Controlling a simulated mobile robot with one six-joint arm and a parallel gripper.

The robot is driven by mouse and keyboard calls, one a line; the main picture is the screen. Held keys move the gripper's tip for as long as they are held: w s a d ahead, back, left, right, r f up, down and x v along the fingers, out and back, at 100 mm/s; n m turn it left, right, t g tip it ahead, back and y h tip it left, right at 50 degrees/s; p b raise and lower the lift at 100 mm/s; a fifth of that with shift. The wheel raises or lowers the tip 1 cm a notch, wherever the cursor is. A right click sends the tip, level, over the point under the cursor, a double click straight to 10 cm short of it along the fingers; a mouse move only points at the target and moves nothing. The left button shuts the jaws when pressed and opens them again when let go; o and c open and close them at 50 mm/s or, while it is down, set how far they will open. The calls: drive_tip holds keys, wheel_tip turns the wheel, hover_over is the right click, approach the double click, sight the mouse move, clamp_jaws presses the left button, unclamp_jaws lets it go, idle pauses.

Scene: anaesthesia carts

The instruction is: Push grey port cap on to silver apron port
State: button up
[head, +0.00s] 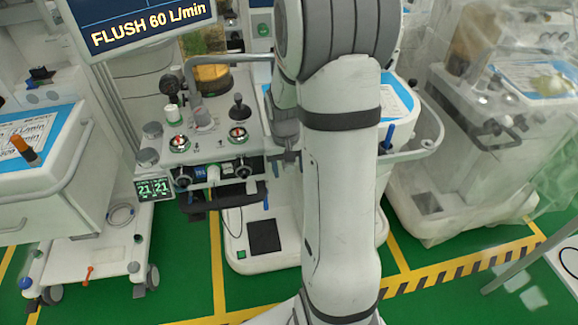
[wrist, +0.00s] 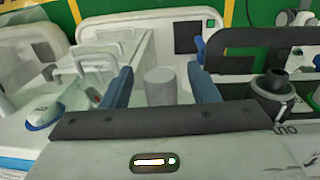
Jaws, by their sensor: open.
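In the wrist view my gripper (wrist: 161,73) is open, with a blue finger on each side. A plain grey cylinder (wrist: 160,90), which looks like the grey port cap, shows between the fingers with a gap on both sides. I cannot tell how far below the fingertips it is, or whether it sits on a port. No silver apron port can be made out with certainty; one under the cylinder would be hidden. In the head view my arm covers the right part of the middle cart's front panel (head: 208,150), and the cap cannot be made out there.
A black port with a ring (wrist: 272,86) and a black handle (wrist: 248,40) lie to the right in the wrist view. The head view shows the same cart's black handle (head: 232,196), grey knobs (head: 152,130) and a small display (head: 154,187). Other carts stand either side.

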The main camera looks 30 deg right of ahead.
sight(287, 165)
drive_tip(key=shift+r, duration=0.1)
drive_tip(key=r, duration=0.4)
drive_tip(key=r+p, duration=0.1)
drive_tip(key=r, duration=0.2)
drive_tip(key=shift+a, duration=0.25)
drive_tip(key=shift+r, duration=0.3)
drive_tip(key=shift+a+r, duration=0.1)
drive_tip(key=shift+r, duration=0.05)
drive_tip(key=s+a+r+n+t+p, duration=0.2)
drive_tip(key=s+a+r+p, duration=0.5)
drive_tip(key=s+a+r, duration=0.5)
drive_tip(key=s+r+n, duration=0.1)
drive_tip(key=s+r, duration=0.1)
drive_tip(key=s, duration=0.1)
drive_tip(key=shift+r+t+y, duration=0.3)
drive_tip(key=shift+t+y, duration=0.1)
